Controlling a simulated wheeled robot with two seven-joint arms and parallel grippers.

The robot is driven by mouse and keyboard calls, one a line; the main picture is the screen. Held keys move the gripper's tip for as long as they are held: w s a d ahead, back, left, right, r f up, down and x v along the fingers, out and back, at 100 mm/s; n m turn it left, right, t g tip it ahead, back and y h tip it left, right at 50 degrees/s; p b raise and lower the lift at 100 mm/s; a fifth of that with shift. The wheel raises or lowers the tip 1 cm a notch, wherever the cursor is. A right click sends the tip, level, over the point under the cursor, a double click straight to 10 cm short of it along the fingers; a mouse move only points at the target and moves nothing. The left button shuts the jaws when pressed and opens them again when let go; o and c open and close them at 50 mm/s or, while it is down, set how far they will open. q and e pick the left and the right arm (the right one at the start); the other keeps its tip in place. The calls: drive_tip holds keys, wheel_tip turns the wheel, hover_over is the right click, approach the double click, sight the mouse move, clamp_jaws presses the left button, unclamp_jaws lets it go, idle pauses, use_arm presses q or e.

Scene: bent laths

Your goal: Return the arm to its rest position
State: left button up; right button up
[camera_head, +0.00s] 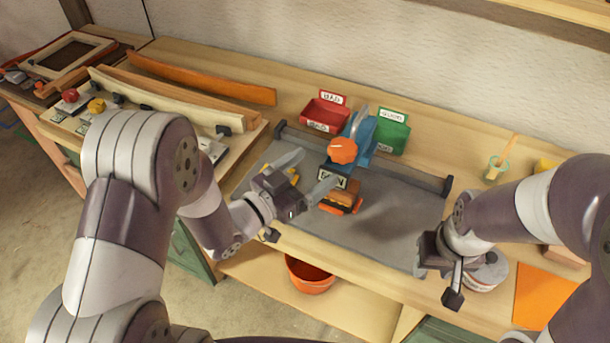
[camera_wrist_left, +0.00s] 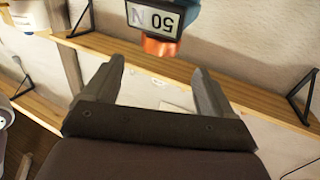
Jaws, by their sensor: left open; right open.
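My left gripper (camera_head: 319,166) is open over the grey mat (camera_head: 385,225), left of a blue device (camera_head: 364,133) with an orange knob (camera_head: 342,150). Its two fingers stand apart with nothing between them in the left wrist view (camera_wrist_left: 158,82). My right gripper (camera_head: 437,284) is open at the bench's front right, beside a round tin (camera_head: 487,272). I see nothing held in it, though its fingers are partly hidden.
A red bin (camera_head: 325,114) and a green bin (camera_head: 393,134) stand behind the device. A wooden block with orange parts (camera_head: 342,201) lies before it. Bent laths (camera_head: 200,78) lie at left. An orange bucket (camera_head: 310,275) sits below. The mat's right part is clear.

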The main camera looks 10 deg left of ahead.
use_arm(q)
drive_tip(key=shift+s+a, duration=0.45)
drive_tip(key=shift+s, duration=0.1)
drive_tip(key=a+f+n+g+y, duration=0.1)
drive_tip(key=a+f+y, duration=0.1)
drive_tip(key=f, duration=0.1)
drive_tip(key=s+a+f+n+g+y, duration=0.1)
drive_tip(key=a+f+g+y, duration=0.1)
drive_tip(key=f+y, duration=0.1)
drive_tip(key=a+f+g+y, duration=0.1)
drive_tip(key=a+f+y, duration=0.1)
drive_tip(key=a+f, duration=0.1)
drive_tip(key=shift+s+f+n+g+y, duration=0.15)
drive_tip(key=shift+f+n+g+y, duration=0.25)
drive_tip(key=shift+f, duration=0.45)
drive_tip(key=s+a+r+n+g+y, duration=0.1)
drive_tip(key=s+a+r+n+g, duration=0.1)
drive_tip(key=s+g, duration=0.2)
drive_tip(key=s+a+r+n+g+y, duration=0.2)
drive_tip(key=s+g, duration=0.1)
drive_tip(key=s, duration=0.4)
drive_tip(key=shift+a+n+g+y, duration=0.15)
drive_tip(key=shift+n+g+y, duration=0.15)
drive_tip(key=shift+n+g, duration=0.1)
